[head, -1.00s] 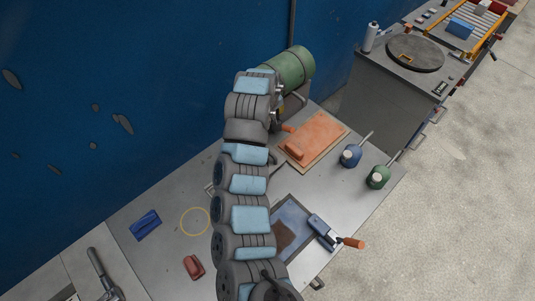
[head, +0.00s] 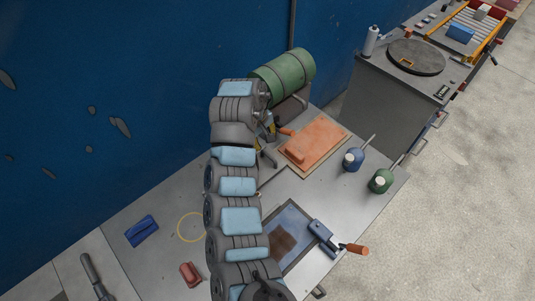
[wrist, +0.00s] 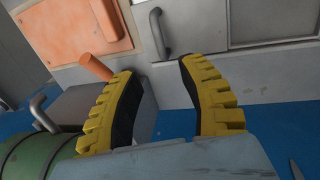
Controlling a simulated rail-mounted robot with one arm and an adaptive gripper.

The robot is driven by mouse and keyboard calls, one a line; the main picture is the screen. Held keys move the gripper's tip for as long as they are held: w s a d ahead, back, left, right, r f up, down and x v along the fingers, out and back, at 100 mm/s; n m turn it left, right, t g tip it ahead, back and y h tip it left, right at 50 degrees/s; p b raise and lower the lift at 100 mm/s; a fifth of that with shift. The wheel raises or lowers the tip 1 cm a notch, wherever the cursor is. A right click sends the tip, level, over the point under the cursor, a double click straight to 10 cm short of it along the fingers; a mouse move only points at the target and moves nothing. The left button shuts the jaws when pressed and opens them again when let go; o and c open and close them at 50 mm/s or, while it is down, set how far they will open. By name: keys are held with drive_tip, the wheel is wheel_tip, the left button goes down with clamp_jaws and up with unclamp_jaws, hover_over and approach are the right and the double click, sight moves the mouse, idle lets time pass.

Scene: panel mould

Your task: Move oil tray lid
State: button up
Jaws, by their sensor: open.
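My gripper (head: 264,145) reaches over the back of the metal bench in the head view and is partly hidden by my arm. In the wrist view my gripper (wrist: 157,68) is open and empty, with its yellow fingers wide apart. A grey arched handle (wrist: 160,35) stands on a light grey surface just beyond the fingertips, apart from them. A framed grey panel (wrist: 270,20) lies to its right. I cannot tell for certain which part is the oil tray lid.
An orange block (head: 320,137) lies on a board beside the gripper. A green drum (head: 284,76) stands behind, against the blue wall. A blue can (head: 353,159) and a green can (head: 381,180) stand at the right edge. A blue tool (head: 321,231) lies by the tray.

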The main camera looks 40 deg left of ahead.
sight(268, 155)
drive_tip(key=f, duration=0.3)
drive_tip(key=w+f, duration=0.1)
drive_tip(key=f, duration=0.2)
drive_tip(key=w+f, duration=0.1)
drive_tip(key=f, duration=0.3)
drive_tip(key=shift+f, duration=0.1)
clamp_jaws()
